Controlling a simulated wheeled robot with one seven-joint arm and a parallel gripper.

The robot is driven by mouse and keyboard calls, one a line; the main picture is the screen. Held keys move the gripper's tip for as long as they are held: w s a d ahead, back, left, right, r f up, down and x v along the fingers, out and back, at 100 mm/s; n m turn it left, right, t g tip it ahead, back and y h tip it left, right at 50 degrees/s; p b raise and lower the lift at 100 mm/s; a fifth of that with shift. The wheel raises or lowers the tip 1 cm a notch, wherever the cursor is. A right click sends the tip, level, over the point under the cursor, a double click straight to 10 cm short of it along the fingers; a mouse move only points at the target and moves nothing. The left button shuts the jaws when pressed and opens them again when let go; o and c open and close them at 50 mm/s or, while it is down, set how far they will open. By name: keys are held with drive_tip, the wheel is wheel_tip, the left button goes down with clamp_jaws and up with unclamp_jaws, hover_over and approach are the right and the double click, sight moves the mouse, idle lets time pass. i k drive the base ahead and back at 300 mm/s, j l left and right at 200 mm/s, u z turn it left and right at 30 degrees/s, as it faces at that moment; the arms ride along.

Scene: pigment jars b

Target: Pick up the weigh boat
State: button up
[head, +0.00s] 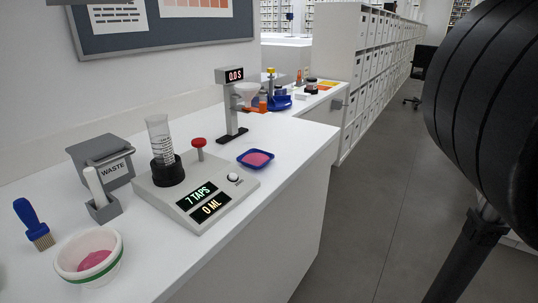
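The weigh boat (256,159) appears to be the small, shallow blue dish with pink powder in it. It sits on the white counter (290,180), right of the tapping device and close to the counter's front edge. Nothing is touching it that I can see. A large black rounded part of my arm fills the upper right of the head view. My gripper is out of the picture, so I cannot see its opening.
A grey tapping device (222,207) with a graduated cylinder (160,140) and red knob (198,142) stands left of the dish. A display stand with funnel (231,104) is behind it. A white bowl (73,266), brush (34,225) and waste bin (105,160) are further left.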

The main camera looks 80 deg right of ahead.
sight(254, 158)
drive_tip(key=k+z, duration=0.1)
drive_tip(key=z, duration=1.2)
